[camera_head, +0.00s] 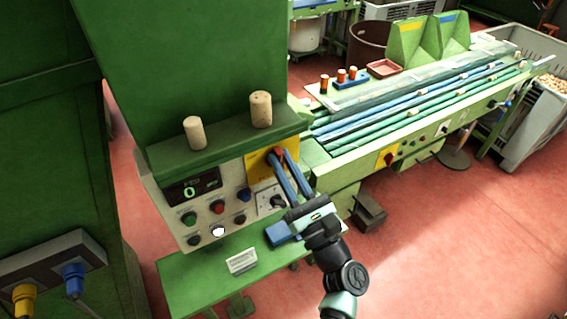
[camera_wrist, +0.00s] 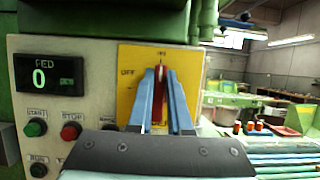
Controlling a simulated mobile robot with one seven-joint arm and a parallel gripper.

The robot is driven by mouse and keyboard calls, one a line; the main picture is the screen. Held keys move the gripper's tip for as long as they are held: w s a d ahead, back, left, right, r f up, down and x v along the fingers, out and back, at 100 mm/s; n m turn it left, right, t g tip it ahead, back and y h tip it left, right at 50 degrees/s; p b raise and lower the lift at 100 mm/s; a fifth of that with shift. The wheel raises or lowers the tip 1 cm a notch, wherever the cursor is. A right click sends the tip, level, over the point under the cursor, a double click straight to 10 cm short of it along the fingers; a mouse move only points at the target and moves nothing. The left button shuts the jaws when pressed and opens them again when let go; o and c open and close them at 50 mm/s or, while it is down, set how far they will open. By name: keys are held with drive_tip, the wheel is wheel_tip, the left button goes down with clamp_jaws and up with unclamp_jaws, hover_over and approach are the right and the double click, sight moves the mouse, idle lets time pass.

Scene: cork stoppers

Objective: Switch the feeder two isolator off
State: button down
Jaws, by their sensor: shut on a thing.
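A red isolator handle (camera_wrist: 159,98) sits on a yellow plate (camera_wrist: 129,88) at the right of the control panel (camera_wrist: 100,48). The handle stands upright in the wrist view, with "OFF" printed to its left and a small label above it. My gripper (camera_wrist: 161,72) has its blue fingers on either side of the handle and is shut on it. In the head view my gripper (camera_head: 277,153) reaches in from the lower right; its fingers hide most of the handle. I cannot read which feeder this isolator belongs to.
The panel also has a display (camera_head: 191,190) reading 0, several push buttons, and a black knob on a white plate (camera_head: 268,198). Two corks stand on the ledge above. Another yellow-plated red switch (camera_head: 388,156) is on the long machine.

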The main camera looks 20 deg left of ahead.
drive_tip(key=shift+f+n+g+b, duration=0.3)
drive_tip(key=shift+n+b, duration=0.1)
drive_tip(key=shift+b, duration=0.1)
drive_tip(key=n+g+b, duration=0.1)
drive_tip(key=n+b, duration=0.2)
drive_tip(key=n+g+y+b, duration=0.1)
drive_tip(key=n+g+b, duration=0.1)
drive_tip(key=n+b, duration=0.1)
drive_tip(key=n+g+b, duration=0.2)
drive_tip(key=n+b, duration=0.1)
drive_tip(key=n, duration=0.2)
drive_tip(key=shift+s+a+f+y+b, duration=0.2)
drive_tip(key=shift+s+f+y+b, duration=0.05)
drive_tip(key=shift+s+y+b, duration=0.15)
drive_tip(key=n+g+b, duration=0.1)
drive_tip(key=n+b, duration=0.1)
drive_tip(key=n, duration=0.1)
drive_tip(key=n+g+b, duration=0.1)
drive_tip(key=n+b, duration=0.1)
drive_tip(key=n, duration=0.1)
drive_tip(key=shift+a+f+n+g+h, duration=0.1)
drive_tip(key=shift+f+n+g+h, duration=0.05)
drive_tip(key=shift+n+g+h, duration=0.2)
drive_tip(key=shift+s+n+g+h+b, duration=0.15)
drive_tip(key=shift+n+h+b, duration=0.3)
drive_tip(key=shift+n, duration=0.5)
drive_tip(key=shift+w+n+g+h+b, duration=0.1)
drive_tip(key=shift+n+g+h+b, duration=0.25)
drive_tip(key=shift+n, duration=0.55)
